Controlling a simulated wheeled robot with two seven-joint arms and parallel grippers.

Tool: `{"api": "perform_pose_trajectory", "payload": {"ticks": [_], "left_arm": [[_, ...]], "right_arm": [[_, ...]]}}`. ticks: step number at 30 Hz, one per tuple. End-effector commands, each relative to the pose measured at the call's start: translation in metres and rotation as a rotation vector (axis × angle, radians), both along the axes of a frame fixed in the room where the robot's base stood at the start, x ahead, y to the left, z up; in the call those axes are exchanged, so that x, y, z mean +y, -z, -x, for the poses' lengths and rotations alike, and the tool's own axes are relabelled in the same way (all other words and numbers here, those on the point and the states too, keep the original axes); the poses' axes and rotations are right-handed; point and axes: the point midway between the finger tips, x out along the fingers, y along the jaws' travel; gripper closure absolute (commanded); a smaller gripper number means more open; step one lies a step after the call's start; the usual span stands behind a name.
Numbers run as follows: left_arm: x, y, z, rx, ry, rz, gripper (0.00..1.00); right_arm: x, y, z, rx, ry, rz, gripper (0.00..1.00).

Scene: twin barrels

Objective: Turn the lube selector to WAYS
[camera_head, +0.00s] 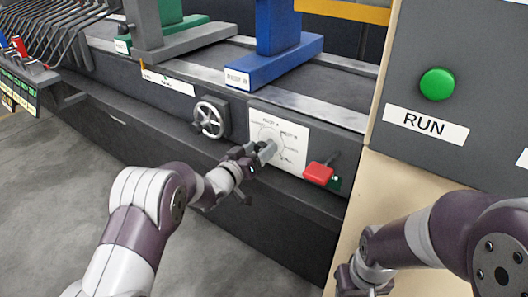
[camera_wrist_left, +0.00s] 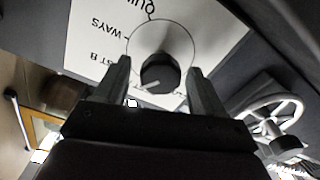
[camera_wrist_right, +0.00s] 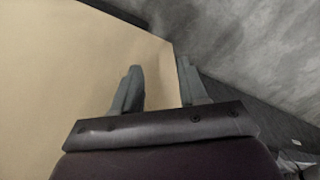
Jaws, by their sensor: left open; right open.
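The lube selector is a dark round knob (camera_wrist_left: 161,74) on a white label plate (camera_head: 295,135). In the left wrist view its white pointer line points down and to the left, on the side of the partly hidden "ST B" label (camera_wrist_left: 103,59). The WAYS label (camera_wrist_left: 110,31) is further up around the dial circle, with a cut-off label starting "QUI" above it. My left gripper (camera_head: 258,154) is at the knob, its open fingers on either side with visible gaps. My right gripper (camera_wrist_right: 156,85) is open and empty beside a beige panel.
A handwheel (camera_head: 210,118) is left of the plate, and a red-handled lever (camera_head: 319,172) is to its right. A grey panel with a green RUN button (camera_head: 437,84) stands at the right. A blue post (camera_head: 278,60) rises above the plate.

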Motion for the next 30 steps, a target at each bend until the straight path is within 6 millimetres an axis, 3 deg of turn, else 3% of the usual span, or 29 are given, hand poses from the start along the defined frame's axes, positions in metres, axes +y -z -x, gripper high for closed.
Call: {"api": "perform_pose_trajectory", "payload": {"ticks": [5,13,14,18,19,30], "left_arm": [[-0.012,0.001,-0.017,-0.001,0.0,-0.001,0.31],[-0.013,0.0,-0.019,0.0,-0.001,-0.002,0.31],[-0.013,0.0,-0.019,0.0,-0.001,-0.002,0.34],[-0.013,0.0,-0.019,0.0,-0.001,-0.002,0.79],[-0.013,0.0,-0.019,0.0,-0.001,-0.002,0.85],[-0.013,0.0,-0.019,-0.033,-0.001,-0.047,0.85]], "right_arm": [[0.0,0.007,0.0,0.0,0.0,0.0,0.57],[0.0,0.007,0.0,0.0,0.0,0.0,0.57],[0.0,0.007,0.0,0.0,0.0,0.0,0.57],[0.0,0.007,0.0,0.0,0.0,0.0,0.57],[0.0,0.007,0.0,0.0,0.0,0.0,0.57],[0.0,0.008,0.0,0.0,0.0,0.0,0.57]]}}
